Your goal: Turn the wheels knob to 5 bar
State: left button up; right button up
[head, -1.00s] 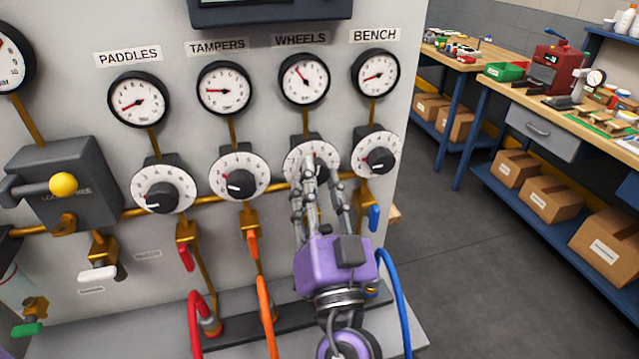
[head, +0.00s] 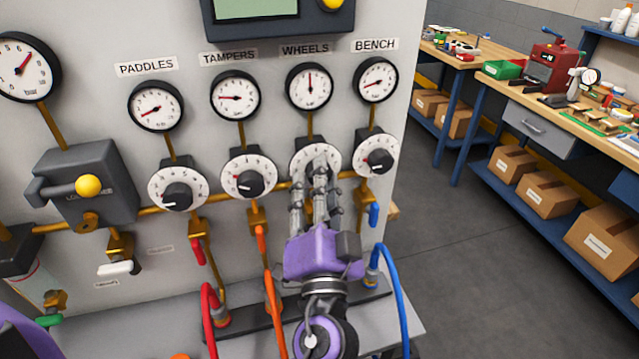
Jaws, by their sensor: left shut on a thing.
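The wheels knob, a dark knob on a white numbered dial (head: 300,157), is under the WHEELS label (head: 305,49) and mostly hidden behind my fingers. My left gripper (head: 319,168), with a purple body and grey fingers, is shut on the wheels knob. The wheels gauge (head: 309,88) above it has its needle pointing about straight up; its numbers are too small to read surely. My right gripper is not in view.
The tampers knob (head: 249,181) is close on the left and the bench knob (head: 380,158) close on the right. An orange hose (head: 275,313) and a blue hose (head: 397,280) stand either side of my gripper. The paddles knob (head: 177,192) is farther left.

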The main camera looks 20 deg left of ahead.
pick_arm(q)
jog(key=shift+d, duration=0.15)
jog(key=o, duration=1)
jog(key=shift+w, duration=0.1)
jog(key=shift+o, duration=0.2)
jog(key=v, duration=1.2)
jog(key=shift+f, duration=0.1)
jog(key=shift+d, duration=0.1)
